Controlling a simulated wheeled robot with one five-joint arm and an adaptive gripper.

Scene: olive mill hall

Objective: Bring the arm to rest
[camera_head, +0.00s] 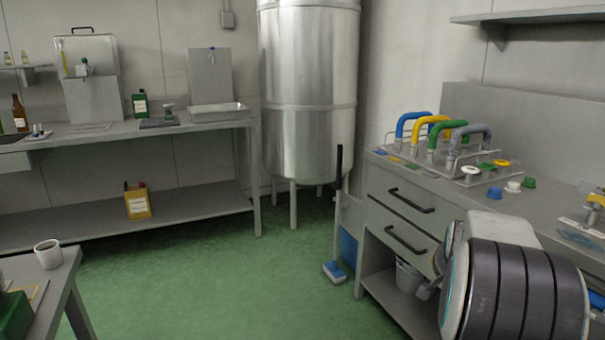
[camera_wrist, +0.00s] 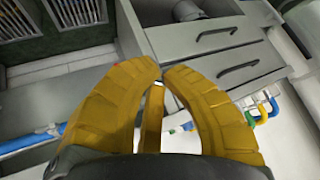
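My arm (camera_head: 515,290) shows at the lower right of the head view, folded in front of the grey drawer counter (camera_head: 400,222). My gripper (camera_wrist: 161,74) fills the middle of the wrist view. Behind the fingers, the wrist view shows grey drawers with dark handles (camera_wrist: 238,69). I cannot make out the gripper in the head view.
Coloured hose handles (camera_head: 440,130) and several small caps (camera_head: 495,192) sit on the counter. A steel tank (camera_head: 310,95) stands behind. A cup (camera_head: 48,254) stands at left.

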